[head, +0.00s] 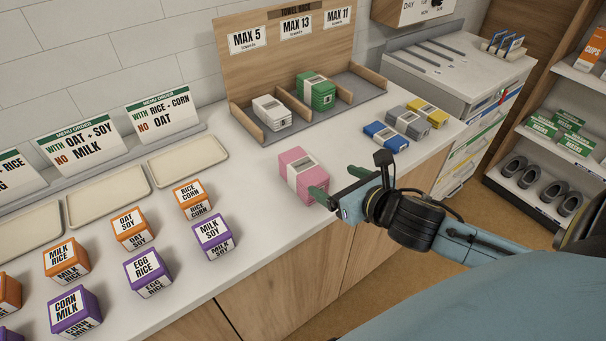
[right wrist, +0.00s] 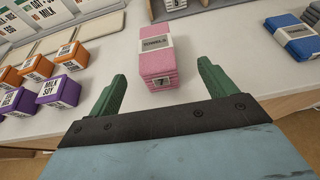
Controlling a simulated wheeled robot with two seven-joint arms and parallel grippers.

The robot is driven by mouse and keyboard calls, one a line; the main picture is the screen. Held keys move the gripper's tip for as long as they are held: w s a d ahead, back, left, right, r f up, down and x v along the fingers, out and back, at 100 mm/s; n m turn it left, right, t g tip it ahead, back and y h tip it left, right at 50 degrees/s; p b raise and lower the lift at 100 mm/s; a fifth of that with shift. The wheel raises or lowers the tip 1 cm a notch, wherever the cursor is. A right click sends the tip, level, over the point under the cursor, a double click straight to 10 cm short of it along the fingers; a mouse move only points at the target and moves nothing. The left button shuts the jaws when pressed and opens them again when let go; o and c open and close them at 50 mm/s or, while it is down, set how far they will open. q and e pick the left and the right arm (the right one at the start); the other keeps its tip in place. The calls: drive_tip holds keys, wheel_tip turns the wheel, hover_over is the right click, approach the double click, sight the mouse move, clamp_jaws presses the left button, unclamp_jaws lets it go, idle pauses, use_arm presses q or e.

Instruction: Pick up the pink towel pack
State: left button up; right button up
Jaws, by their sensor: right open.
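The pink towel pack (head: 294,164) with a white paper band lies on the white counter, near its front edge. My right gripper (head: 338,182) is at its right front side in the head view, with green fingers apart. In the right wrist view the pink towel pack (right wrist: 157,62) lies ahead of and roughly between the open fingers of the gripper (right wrist: 160,85). The near end of the pack is close to the fingertips, and nothing is held. My left gripper is in neither view.
A wooden towel rack (head: 283,60) at the back holds a white pack (head: 271,112) and a green pack (head: 316,92). Blue (head: 385,137), grey (head: 408,122) and yellow (head: 428,112) packs lie to the right. Orange and purple boxes (head: 212,235) stand left, by beige trays (head: 188,160).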

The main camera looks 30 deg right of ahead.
sight(311, 172)
drive_tip(key=x, duration=0.5)
drive_tip(key=shift+w+f, duration=0.15)
drive_tip(key=shift+w, duration=0.15)
drive_tip(key=shift+a+f+b+x, duration=0.15)
drive_tip(key=shift+a+b+x, duration=0.1)
drive_tip(key=shift+x, duration=1.1)
drive_tip(key=shift+a+f+b+x, duration=0.1)
drive_tip(key=shift+b+x, duration=0.15)
drive_tip(key=shift+x, duration=1.1)
drive_tip(key=shift+s, duration=0.15)
drive_tip(key=c, duration=1.2)
drive_tip(key=shift+r, duration=0.15)
